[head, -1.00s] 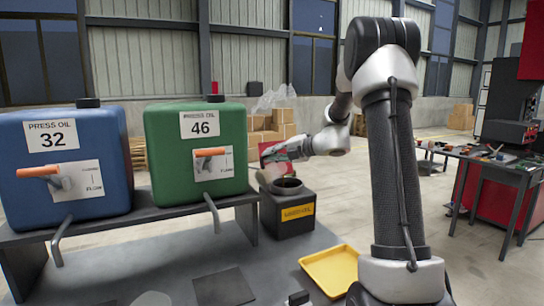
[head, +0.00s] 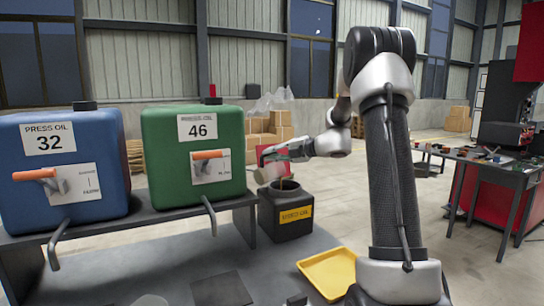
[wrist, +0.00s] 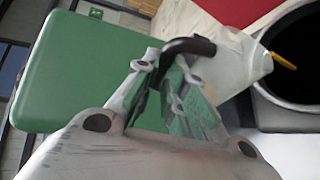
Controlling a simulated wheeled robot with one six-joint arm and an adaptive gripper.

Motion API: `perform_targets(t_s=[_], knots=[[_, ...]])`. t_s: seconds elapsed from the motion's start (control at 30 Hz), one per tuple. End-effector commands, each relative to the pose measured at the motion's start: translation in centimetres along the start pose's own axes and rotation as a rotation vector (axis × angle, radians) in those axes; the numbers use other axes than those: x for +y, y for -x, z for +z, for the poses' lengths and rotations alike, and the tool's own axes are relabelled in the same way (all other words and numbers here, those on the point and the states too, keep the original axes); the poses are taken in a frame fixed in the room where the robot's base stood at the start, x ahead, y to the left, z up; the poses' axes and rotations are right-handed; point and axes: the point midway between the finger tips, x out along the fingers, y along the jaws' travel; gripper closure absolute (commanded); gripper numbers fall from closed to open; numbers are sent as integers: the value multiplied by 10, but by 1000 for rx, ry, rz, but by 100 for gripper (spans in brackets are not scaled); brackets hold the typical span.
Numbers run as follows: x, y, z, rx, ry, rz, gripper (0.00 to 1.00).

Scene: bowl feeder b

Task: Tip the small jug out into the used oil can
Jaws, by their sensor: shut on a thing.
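The small jug (head: 268,173) is pale and tipped over above the used oil can, its mouth toward the opening. My gripper (head: 270,156) is shut on it. In the wrist view, my gripper (wrist: 168,80) has its green-padded fingers at the jug's dark handle, beside the pale jug body (wrist: 235,62). A thin amber stream (wrist: 283,61) runs from the jug's lip over the can's dark round opening (wrist: 300,50). The used oil can (head: 268,218) is a black box with a yellow label and a wide round neck. The oil level inside the jug is hidden.
A blue tank (head: 100,150) marked 32 and a green tank (head: 165,160) marked 46 stand on a dark bench left of the can, with taps and spouts. A yellow tray (head: 328,272) lies in front of the can. A cluttered table (head: 500,165) stands at right.

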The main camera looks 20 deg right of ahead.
Motion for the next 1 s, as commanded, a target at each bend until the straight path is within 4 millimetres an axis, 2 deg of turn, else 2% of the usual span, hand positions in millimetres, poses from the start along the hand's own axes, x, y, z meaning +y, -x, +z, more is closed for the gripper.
perform_targets(t_s=[0.57,1.0], knots=[[0,0,1,1,-5,3,100],[4,6,13,25,-111,48,100]])
